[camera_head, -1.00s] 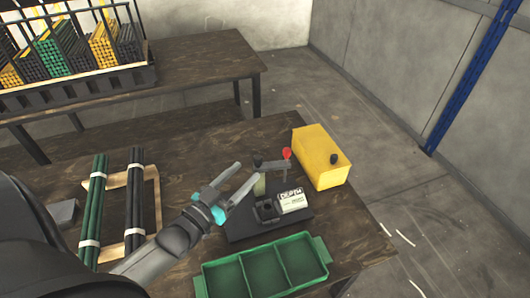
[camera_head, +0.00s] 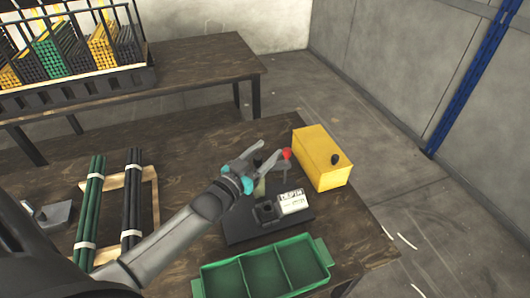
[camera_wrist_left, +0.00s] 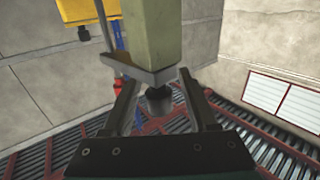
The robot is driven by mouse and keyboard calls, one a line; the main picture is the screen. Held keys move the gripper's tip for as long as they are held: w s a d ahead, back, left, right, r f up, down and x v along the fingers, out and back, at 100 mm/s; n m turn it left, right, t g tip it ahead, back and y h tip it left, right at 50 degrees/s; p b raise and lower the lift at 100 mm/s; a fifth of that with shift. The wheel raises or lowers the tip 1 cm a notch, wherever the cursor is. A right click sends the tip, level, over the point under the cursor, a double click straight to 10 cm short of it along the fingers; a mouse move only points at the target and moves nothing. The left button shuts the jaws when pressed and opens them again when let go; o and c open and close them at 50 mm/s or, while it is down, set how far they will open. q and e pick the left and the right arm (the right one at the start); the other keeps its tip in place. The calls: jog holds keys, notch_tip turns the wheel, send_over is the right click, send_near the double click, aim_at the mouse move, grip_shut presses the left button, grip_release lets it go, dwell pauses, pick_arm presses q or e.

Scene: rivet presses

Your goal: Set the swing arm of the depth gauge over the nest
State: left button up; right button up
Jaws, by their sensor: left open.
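The depth gauge stands on a dark base plate (camera_head: 240,230). It has a pale green column (camera_head: 260,187) and a swing arm with a red knob (camera_head: 286,154) at its end. The nest (camera_head: 266,211), a small black block with an opening, sits in front of the column beside a white label plate (camera_head: 291,201). My left gripper (camera_head: 268,153) is open at the top of the column, next to the swing arm. In the left wrist view the column (camera_wrist_left: 160,30) and a black cylinder (camera_wrist_left: 158,100) appear between the fingers; I cannot tell if they touch. My right gripper is out of view.
A green divided tray (camera_head: 262,268) lies in front. Green rods (camera_head: 91,205) and black rods (camera_head: 134,200) lie on a wooden rack at left. A back table holds a rod crate (camera_head: 75,88).

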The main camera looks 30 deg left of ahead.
pick_arm(q)
grip_shut()
dwell(0.3)
dwell(1.1)
